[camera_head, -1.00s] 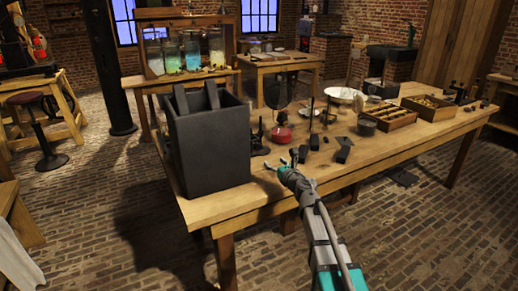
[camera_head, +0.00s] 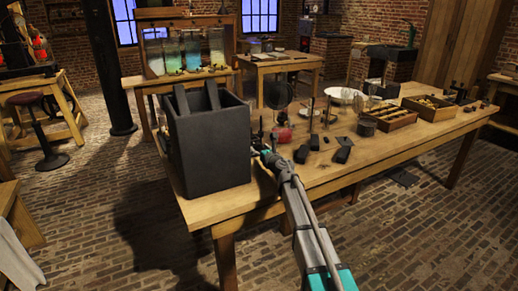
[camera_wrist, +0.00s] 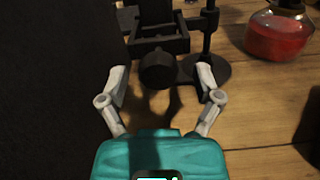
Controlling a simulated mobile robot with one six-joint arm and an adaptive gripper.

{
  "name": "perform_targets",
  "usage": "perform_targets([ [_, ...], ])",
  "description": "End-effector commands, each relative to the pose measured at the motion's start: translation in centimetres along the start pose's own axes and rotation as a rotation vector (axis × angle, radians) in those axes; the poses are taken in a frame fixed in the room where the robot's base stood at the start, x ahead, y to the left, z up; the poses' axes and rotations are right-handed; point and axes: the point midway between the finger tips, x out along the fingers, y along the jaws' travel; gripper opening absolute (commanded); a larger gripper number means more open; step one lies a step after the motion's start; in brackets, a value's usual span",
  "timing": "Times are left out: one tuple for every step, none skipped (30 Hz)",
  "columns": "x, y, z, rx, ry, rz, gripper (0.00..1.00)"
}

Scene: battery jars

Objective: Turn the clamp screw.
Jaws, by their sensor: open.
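The clamp screw (camera_wrist: 157,70) is a dark round knob on the front of a black clamp frame (camera_wrist: 158,44) in the wrist view. The clamp sits beside the rod of a black stand (camera_wrist: 207,68) with a round base. My gripper (camera_wrist: 162,84) is open, with one pale finger on each side of the knob and a little nearer the camera. I see gaps between the fingers and the knob. In the head view my gripper (camera_head: 262,148) is at the table's near side, just right of the dark box; the screw is too small to make out there.
A tall dark box (camera_head: 208,145) stands close on the left of my gripper. A red-liquid flask (camera_wrist: 279,35) stands right of the stand. Small black blocks (camera_head: 342,154) and wooden trays (camera_head: 392,118) lie farther right on the wooden table (camera_head: 400,149).

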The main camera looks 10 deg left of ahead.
Motion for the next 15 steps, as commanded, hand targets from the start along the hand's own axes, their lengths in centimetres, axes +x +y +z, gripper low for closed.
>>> perform_targets([
  [0.37, -0.02, 0.00, 0.000, 0.000, 0.000, 0.83],
  [0.47, -0.01, 0.00, 0.000, 0.000, 0.000, 0.83],
  [0.55, 0.00, 0.00, 0.000, 0.000, 0.000, 0.83],
  [0.59, 0.01, 0.00, 0.000, 0.000, 0.000, 0.83],
  [0.62, 0.01, 0.00, 0.000, 0.000, 0.000, 0.83],
  [0.63, 0.02, 0.00, 0.000, 0.000, 0.000, 0.83],
  [0.63, 0.02, 0.00, 0.000, 0.000, 0.000, 0.83],
  [0.63, 0.02, 0.00, 0.000, 0.000, 0.000, 0.83],
  [0.61, 0.03, 0.00, 0.000, 0.000, 0.000, 0.83],
  [0.61, 0.02, 0.00, 0.000, 0.000, 0.000, 0.83],
  [0.60, 0.02, 0.00, 0.000, 0.000, 0.000, 0.83],
  [0.60, 0.02, 0.00, 0.000, 0.000, 0.000, 0.83],
  [0.60, 0.02, 0.00, 0.000, 0.000, 0.000, 0.83],
  [0.60, 0.02, 0.00, 0.000, 0.000, 0.000, 0.78],
  [0.60, 0.01, 0.00, 0.000, 0.000, 0.000, 0.70],
])
